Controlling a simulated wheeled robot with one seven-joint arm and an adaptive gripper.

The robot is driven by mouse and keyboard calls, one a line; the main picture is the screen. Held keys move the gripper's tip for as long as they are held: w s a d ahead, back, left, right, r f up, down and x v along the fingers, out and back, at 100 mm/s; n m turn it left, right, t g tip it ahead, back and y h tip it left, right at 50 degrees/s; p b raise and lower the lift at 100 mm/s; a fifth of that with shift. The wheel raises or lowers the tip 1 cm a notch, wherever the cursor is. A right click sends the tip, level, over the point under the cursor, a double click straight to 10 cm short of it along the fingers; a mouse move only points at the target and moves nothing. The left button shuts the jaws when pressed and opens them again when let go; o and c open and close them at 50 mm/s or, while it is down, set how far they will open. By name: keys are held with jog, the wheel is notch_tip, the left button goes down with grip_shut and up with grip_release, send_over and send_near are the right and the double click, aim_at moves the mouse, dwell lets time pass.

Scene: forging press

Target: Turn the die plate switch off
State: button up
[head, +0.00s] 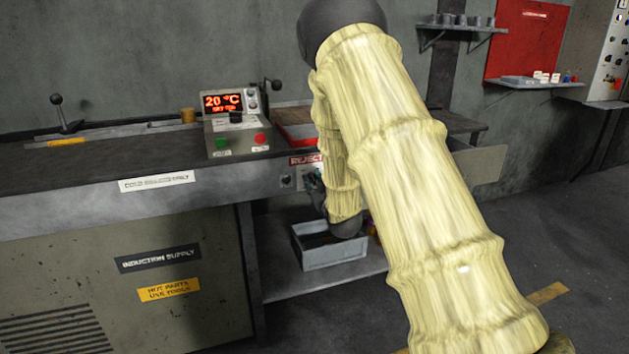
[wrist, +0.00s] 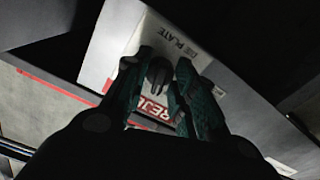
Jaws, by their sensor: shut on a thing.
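The die plate switch (wrist: 157,76) is a dark knob on a pale plate, beside a label (wrist: 182,42) reading DIE PLATE. In the wrist view my gripper (wrist: 158,67) has one finger on each side of the knob and is shut on it. Which way the knob points is hard to read. In the head view my gripper (head: 315,184) is at the bench's front face, just below the red REJECT sign (head: 303,160). My forearm hides part of it, and the switch cannot be made out there.
A control box (head: 236,136) with a red 20 °C display, green and red buttons stands on the bench (head: 110,163). A grey bin (head: 330,253) sits on the low shelf below my gripper. The floor at right is open.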

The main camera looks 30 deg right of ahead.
jog(key=n, duration=0.5)
jog(key=shift+p, duration=0.4)
jog(key=shift+n, duration=0.4)
jog(key=o, duration=0.6)
jog(key=shift+d, duration=0.1)
jog(key=shift+o, duration=0.2)
jog(key=v, duration=1.2)
